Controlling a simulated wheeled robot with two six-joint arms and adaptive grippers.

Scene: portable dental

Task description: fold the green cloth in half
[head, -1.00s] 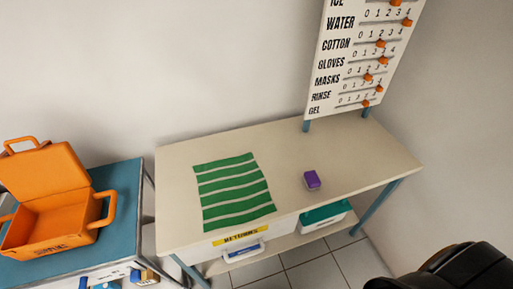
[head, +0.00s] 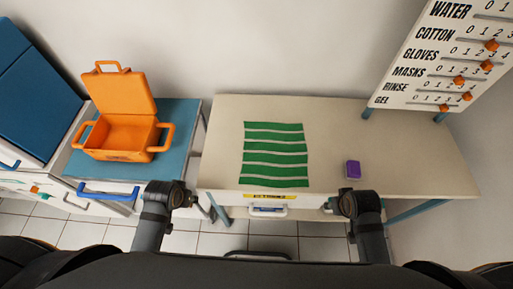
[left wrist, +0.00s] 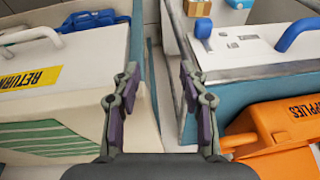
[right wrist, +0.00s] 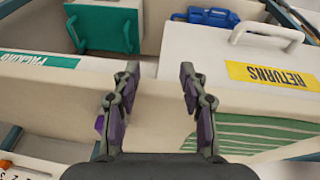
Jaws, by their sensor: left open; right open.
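The green cloth (head: 275,154) with pale stripes lies flat and spread out on the beige table, near its left part. Part of it shows in the left wrist view (left wrist: 45,140) and in the right wrist view (right wrist: 250,133). My left gripper (left wrist: 160,88) is open and empty; in the head view it is in front of the gap between the blue-topped cabinet and the table. My right gripper (right wrist: 158,88) is open and empty, in front of the table's front edge, right of the cloth. Neither gripper touches the cloth.
A purple block (head: 353,170) sits on the beige table (head: 410,150), right of the cloth. An open orange case (head: 120,135) stands on the blue-topped cabinet (head: 186,112) at left. A sign board (head: 440,60) rises at the back right. The table's right part is clear.

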